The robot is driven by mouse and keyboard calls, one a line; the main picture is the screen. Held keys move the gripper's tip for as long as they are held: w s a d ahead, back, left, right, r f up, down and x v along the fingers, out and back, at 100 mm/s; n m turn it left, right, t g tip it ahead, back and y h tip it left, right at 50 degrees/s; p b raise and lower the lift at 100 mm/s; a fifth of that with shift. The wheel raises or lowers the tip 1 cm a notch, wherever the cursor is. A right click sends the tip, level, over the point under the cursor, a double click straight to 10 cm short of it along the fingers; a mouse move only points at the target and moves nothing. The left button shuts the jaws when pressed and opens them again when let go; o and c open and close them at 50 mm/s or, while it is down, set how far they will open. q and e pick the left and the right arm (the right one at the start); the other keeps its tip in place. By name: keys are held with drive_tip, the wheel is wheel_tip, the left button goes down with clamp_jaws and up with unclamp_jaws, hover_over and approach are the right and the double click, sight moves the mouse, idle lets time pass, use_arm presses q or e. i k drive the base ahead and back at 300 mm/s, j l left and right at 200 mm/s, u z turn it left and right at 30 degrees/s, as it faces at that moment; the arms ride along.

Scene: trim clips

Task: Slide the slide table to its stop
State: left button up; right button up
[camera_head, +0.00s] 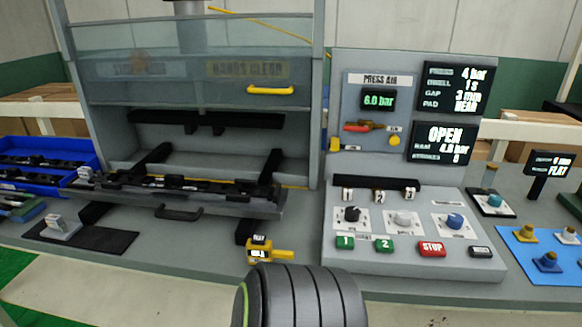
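The slide table (225,205) is a long grey plate at the front of the press opening, with a black fixture and trim parts (165,184) along its top. A dark pull handle (178,212) is on its front edge. Two black rails (152,158) run from the table back into the press, and the table sits out toward the bench front. Neither gripper shows. A dark ribbed rounded part, which looks like one of my arm links, rises at the bottom middle.
The press guard (180,80) with a yellow handle (270,90) is raised above the opening. A yellow gauge (268,251) stands right of the table. The control panel (410,235) is farther right; its display (440,143) reads OPEN. A blue bin (45,160) is at left.

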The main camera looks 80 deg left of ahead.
sight(235, 206)
drive_tip(key=j+u, duration=0.1)
drive_tip(key=u, duration=3.5)
